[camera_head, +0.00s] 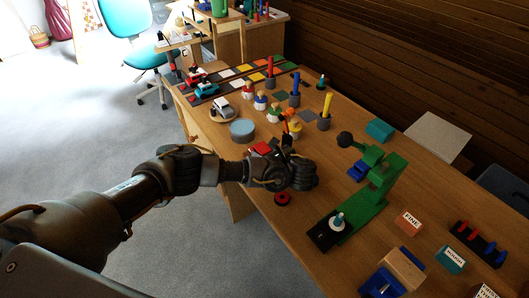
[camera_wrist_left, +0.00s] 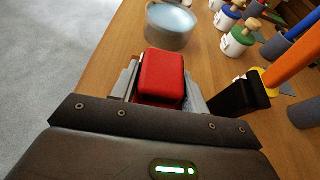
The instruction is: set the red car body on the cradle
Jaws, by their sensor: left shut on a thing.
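The red car body (camera_wrist_left: 162,74) is a small rounded red block between the grey fingers of my left gripper (camera_wrist_left: 160,92) in the left wrist view. The gripper is shut on it. In the head view, the red car body (camera_head: 261,147) shows at the far side of my left gripper (camera_head: 270,154), above the left part of the table. The hand hides part of it. I cannot tell for sure which thing is the cradle. A white toy car (camera_head: 222,106) stands on a round wooden base further back. My right gripper is not in view.
A blue-grey round tin (camera_head: 242,129) stands just beyond the hand, and in the left wrist view (camera_wrist_left: 171,26). Several peg figures (camera_head: 261,101) and coloured posts stand behind. A green press (camera_head: 374,190) stands to the right. A red disc (camera_head: 282,199) lies in front.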

